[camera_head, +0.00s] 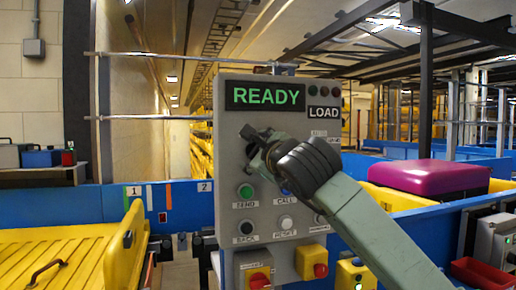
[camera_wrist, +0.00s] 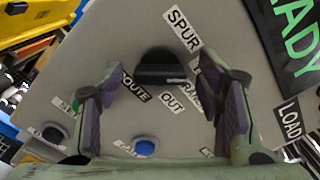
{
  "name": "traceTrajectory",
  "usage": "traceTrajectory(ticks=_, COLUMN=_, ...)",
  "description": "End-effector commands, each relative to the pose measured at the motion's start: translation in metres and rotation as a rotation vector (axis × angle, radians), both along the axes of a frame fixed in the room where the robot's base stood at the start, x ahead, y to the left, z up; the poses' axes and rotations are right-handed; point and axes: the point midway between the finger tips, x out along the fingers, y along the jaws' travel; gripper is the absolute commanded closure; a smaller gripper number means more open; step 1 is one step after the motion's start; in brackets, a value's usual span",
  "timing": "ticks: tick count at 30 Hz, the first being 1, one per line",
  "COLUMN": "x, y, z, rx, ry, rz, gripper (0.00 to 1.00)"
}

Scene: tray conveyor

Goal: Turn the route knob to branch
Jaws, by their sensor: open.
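The route knob (camera_wrist: 158,68) is a black knob on the grey control panel (camera_wrist: 85,50), with the labels ROUTE, SPUR and OUT around it. Another label beside it is partly hidden by a finger and reads like BRANCH. I cannot tell which label the knob points to. In the wrist view my gripper (camera_wrist: 157,82) is open, with one finger left and one right of the knob and visible gaps on both sides. In the head view my gripper (camera_head: 258,148) is at the panel (camera_head: 228,150) below the READY display (camera_head: 265,96) and hides the knob.
Below the gripper are a green button (camera_head: 245,191), a black button (camera_head: 246,227) and a white button (camera_head: 286,222). A yellow box with a red knob (camera_head: 259,280) juts out at the panel's bottom. A purple case (camera_head: 432,178) stands at right.

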Motion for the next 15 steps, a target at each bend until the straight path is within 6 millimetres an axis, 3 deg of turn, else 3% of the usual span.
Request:
traceTrajectory(ticks=6, x=0.0004, y=0.0001, z=-0.0006, rx=0.000, ry=0.000, rz=0.000, gripper=0.40)
traceTrajectory(ticks=15, x=0.0001, y=0.0000, z=-0.0004, rx=0.001, ry=0.000, rz=0.000, gripper=0.60)
